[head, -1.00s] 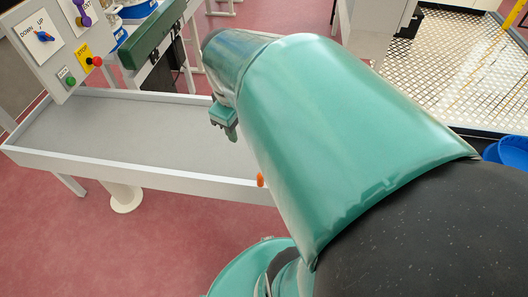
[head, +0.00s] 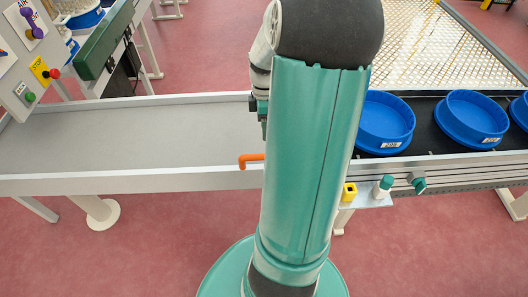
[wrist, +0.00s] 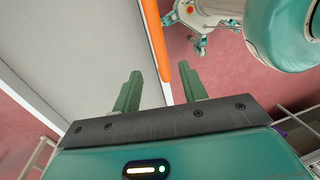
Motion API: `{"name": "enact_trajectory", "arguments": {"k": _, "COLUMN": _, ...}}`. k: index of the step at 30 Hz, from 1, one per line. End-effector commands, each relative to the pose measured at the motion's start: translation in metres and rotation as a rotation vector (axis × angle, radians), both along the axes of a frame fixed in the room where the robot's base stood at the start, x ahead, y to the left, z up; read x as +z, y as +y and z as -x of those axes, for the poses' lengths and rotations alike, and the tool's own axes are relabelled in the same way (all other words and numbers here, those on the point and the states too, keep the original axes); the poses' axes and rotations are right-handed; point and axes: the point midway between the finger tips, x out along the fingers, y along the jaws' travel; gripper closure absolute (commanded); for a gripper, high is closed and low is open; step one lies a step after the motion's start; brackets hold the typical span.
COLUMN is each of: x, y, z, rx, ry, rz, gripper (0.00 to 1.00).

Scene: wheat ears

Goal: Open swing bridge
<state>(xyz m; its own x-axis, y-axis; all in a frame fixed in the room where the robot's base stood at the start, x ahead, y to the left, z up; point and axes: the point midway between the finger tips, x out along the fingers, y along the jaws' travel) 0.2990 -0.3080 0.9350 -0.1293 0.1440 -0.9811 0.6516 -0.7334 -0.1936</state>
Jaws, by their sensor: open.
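A long grey flat section with raised pale rims (head: 130,135), which seems to be the swing bridge, spans the left half of the head view. An orange handle (head: 251,160) sticks out on its front rim, just left of my arm. In the wrist view the grey surface (wrist: 85,40) lies at left, and the orange handle (wrist: 157,45) runs along its edge beyond my fingers. My gripper (wrist: 160,72) is open and empty, the handle appearing between its fingertips. I cannot tell how far off the handle is. In the head view my arm hides most of the gripper.
Blue round tubs (head: 384,122) stand on a dark belt right of my arm. A small shelf with a yellow block (head: 349,192) and green knobs sits below the belt. A control panel (head: 28,55) and a green bar (head: 104,40) stand at the back left. Red floor in front is open.

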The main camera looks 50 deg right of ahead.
Motion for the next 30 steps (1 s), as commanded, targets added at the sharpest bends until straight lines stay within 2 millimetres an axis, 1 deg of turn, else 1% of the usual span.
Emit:
{"name": "enact_trajectory", "arguments": {"k": 1, "x": -0.012, "y": 0.002, "z": 0.003, "rx": -0.001, "ry": 0.003, "rz": -0.005, "gripper": 0.57}}
{"name": "enact_trajectory", "arguments": {"k": 9, "x": -0.064, "y": 0.012, "z": 0.009, "rx": -0.002, "ry": 0.003, "rz": -0.004, "gripper": 0.57}}
{"name": "enact_trajectory", "arguments": {"k": 12, "x": -0.08, "y": 0.015, "z": 0.011, "rx": -0.004, "ry": 0.002, "rz": -0.002, "gripper": 0.57}}
{"name": "enact_trajectory", "arguments": {"k": 15, "x": -0.091, "y": 0.017, "z": 0.013, "rx": -0.003, "ry": 0.002, "rz": -0.001, "gripper": 0.57}}
{"name": "enact_trajectory", "arguments": {"k": 19, "x": -0.098, "y": 0.019, "z": 0.014, "rx": -0.005, "ry": 0.0, "rz": 0.0, "gripper": 0.57}}
{"name": "enact_trajectory", "arguments": {"k": 26, "x": -0.099, "y": 0.019, "z": 0.014, "rx": -0.005, "ry": 0.0, "rz": 0.001, "gripper": 0.57}}
{"name": "enact_trajectory", "arguments": {"k": 27, "x": -0.099, "y": 0.019, "z": 0.014, "rx": -0.005, "ry": 0.0, "rz": 0.001, "gripper": 0.59}}
{"name": "enact_trajectory", "arguments": {"k": 29, "x": -0.099, "y": 0.019, "z": 0.014, "rx": -0.005, "ry": 0.0, "rz": 0.001, "gripper": 0.71}}
{"name": "enact_trajectory", "arguments": {"k": 30, "x": -0.099, "y": 0.019, "z": 0.014, "rx": -0.005, "ry": 0.0, "rz": 0.001, "gripper": 0.79}}
